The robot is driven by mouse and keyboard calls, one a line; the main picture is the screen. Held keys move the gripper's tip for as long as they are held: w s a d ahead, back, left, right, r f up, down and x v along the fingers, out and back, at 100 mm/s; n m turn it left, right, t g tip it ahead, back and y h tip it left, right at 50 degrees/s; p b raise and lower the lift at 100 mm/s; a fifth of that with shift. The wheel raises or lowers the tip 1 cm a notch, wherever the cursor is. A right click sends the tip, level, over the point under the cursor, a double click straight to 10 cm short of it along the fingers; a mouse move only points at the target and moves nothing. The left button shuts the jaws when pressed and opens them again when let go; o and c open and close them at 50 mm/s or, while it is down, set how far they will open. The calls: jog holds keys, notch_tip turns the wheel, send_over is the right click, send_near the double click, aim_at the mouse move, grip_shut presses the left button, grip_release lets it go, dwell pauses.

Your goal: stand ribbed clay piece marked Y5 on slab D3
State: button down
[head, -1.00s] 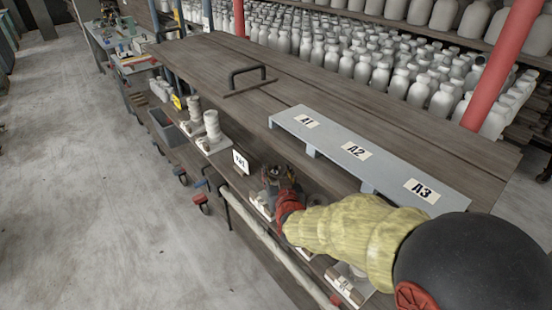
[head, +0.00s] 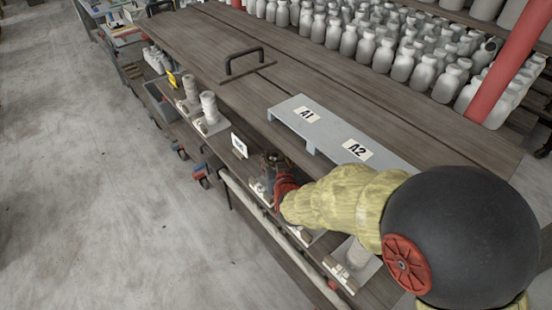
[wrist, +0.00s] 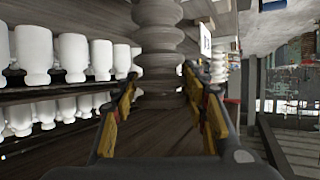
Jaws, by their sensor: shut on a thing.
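A grey ribbed clay piece (wrist: 158,50) stands out large in the wrist view, between the yellow-padded fingers of my gripper (wrist: 160,118). My gripper is shut on it; no Y5 mark shows on the side I see. In the head view my gripper (head: 272,168) is at the lower ledge on the near side of the bench, and it hides most of the held piece. Slabs with small tags line this ledge, including one at the lower right (head: 338,272) with a pale piece on it. The tags are too small to read, so I cannot tell which is D3.
Two ribbed pieces (head: 209,108) (head: 189,86) stand on slabs farther left along the ledge. A white sign (head: 239,146) stands beside my gripper. A raised grey shelf marked A1 and A2 (head: 330,130) and a dark handle (head: 244,60) are on the bench top. White bottles fill the back.

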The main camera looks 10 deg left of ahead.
jog(key=c, duration=1)
grip_release()
jog(key=shift+s+r, duration=0.1)
jog(key=shift+r, duration=0.05)
jog(key=shift+s+d+r, duration=0.1)
jog(key=shift+s+r, duration=0.05)
jog(key=shift+s, duration=0.2)
jog(key=p+v, duration=0.2)
jog(key=v, duration=0.9)
jog(key=shift+p, duration=0.4)
